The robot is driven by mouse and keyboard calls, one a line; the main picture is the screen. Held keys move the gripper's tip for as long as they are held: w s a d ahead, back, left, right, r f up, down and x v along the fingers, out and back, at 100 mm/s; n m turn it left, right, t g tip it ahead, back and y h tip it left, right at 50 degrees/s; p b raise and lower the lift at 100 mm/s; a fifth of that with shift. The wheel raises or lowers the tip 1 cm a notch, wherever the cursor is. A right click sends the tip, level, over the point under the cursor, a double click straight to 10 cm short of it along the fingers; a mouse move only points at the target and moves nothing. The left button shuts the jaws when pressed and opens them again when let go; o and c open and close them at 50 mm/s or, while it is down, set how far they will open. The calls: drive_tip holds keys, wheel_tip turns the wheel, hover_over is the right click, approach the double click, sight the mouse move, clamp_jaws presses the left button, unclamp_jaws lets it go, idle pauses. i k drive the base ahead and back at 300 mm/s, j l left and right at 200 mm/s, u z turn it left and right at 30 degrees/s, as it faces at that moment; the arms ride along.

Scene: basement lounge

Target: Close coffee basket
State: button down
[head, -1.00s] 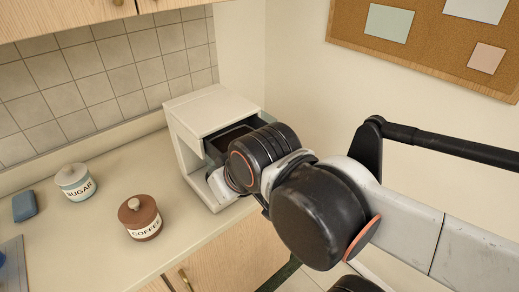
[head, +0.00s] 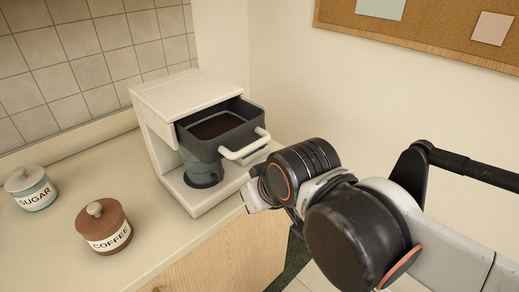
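The white coffee machine (head: 180,95) stands on the counter near the wall corner. Its dark grey coffee basket (head: 212,145) is pulled out toward the front right, with dark brown coffee inside. A white handle (head: 247,147) sticks out from the basket's front. A bluish container (head: 202,170) stands on the machine's base below the basket. My gripper (head: 256,197) is at the end of my arm, just right of the machine's base and below the handle, apparently apart from it. Its fingers are mostly hidden by my wrist, so its opening does not show.
A brown coffee canister (head: 104,230) and a white-and-blue sugar canister (head: 32,191) stand on the counter (head: 160,237) left of the machine. The counter's front edge lies below my wrist. A cork board (head: 440,35) hangs on the right wall.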

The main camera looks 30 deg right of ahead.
sight(213, 134)
drive_tip(key=k+z, duration=0.1)
drive_tip(key=k, duration=1.1)
